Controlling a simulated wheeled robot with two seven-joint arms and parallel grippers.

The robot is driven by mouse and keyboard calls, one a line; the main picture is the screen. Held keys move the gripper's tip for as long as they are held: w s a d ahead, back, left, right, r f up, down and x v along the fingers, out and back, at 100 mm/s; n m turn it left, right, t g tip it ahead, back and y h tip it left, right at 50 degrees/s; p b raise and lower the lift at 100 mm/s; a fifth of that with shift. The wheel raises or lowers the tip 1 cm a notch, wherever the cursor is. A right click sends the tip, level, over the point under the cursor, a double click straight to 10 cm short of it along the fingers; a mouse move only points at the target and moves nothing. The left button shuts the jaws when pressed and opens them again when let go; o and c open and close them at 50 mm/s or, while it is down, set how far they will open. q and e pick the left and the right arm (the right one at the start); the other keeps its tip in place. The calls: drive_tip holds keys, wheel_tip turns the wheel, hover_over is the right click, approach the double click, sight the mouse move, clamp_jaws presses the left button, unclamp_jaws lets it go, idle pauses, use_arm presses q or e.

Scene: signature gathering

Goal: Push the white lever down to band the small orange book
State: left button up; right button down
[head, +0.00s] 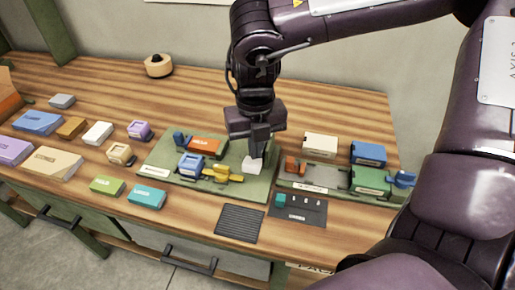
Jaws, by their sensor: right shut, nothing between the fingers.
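The small orange book (208,146) lies on the left green board (158,160), near its back edge and next to a small blue piece. The white lever (253,166) is a pale block at the right side of that board. My right gripper (258,152) points down with its fingers shut, right over the white lever. The fingertips overlap the lever's back part, and I cannot tell if they touch it. No band can be made out on the orange book. My left gripper is out of view.
A yellow lever (222,174) and a blue block (191,165) sit left of the white lever. A ribbed dark mat (240,223) lies in front. Several coloured books lie at the left.

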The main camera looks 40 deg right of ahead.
sight(256, 167)
drive_tip(key=shift+f+b, duration=2.95)
drive_tip(key=shift+f, duration=0.35)
drive_tip(key=shift+r, duration=0.15)
drive_tip(key=shift+r+p, duration=3.25)
drive_tip(key=shift+r, duration=1.2)
